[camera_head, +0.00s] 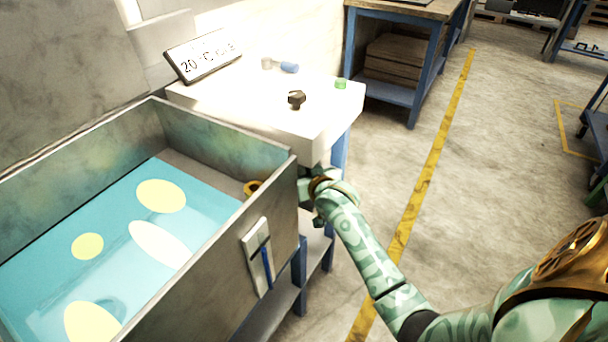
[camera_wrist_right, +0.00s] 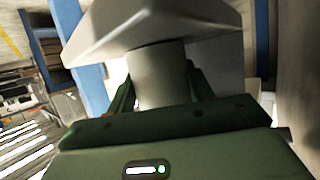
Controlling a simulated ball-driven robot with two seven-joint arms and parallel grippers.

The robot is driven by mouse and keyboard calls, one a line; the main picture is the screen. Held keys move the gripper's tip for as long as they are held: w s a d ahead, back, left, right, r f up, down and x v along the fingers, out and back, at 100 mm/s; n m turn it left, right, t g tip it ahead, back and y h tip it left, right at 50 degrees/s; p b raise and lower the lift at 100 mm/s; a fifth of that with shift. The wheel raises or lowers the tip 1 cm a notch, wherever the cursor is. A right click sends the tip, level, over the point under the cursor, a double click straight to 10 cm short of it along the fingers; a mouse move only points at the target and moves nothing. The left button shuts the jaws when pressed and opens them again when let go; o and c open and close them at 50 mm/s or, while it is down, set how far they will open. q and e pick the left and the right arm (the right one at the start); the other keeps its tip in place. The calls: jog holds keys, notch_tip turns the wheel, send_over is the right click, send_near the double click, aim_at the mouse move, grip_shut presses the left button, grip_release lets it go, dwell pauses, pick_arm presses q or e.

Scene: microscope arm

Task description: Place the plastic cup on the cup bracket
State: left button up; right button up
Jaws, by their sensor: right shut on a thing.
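My right gripper (camera_head: 312,188) is at the end of the tank, just below the near corner of the white worktop, and partly hidden by the tank wall. In the right wrist view its two green fingers (camera_wrist_right: 160,85) are shut on a pale grey, round-sided thing (camera_wrist_right: 158,72). This could be the plastic cup, but its full shape is hidden. A wide, angular pale block overlaps its top in that view; I cannot tell whether they touch. I cannot make out the cup bracket for certain. My left gripper is out of view.
A metal-walled tank (camera_head: 275,147) with a teal floor fills the left. The white worktop (camera_head: 322,118) bears a sign (camera_head: 203,55), a dark knob-like thing (camera_head: 296,98), a blue piece (camera_head: 289,67) and a green piece (camera_head: 341,84). Floor to the right is open.

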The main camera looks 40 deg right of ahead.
jog(key=o, duration=1)
jog(key=shift+f, duration=0.1)
jog(key=shift+r, duration=0.2)
pick_arm(q)
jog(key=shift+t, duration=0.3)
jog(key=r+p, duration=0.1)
jog(key=p, duration=0.1)
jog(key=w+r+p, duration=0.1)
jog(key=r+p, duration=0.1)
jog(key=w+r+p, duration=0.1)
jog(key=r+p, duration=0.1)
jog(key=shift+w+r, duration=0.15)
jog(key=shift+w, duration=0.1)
pick_arm(e)
jog(key=v, duration=1.2)
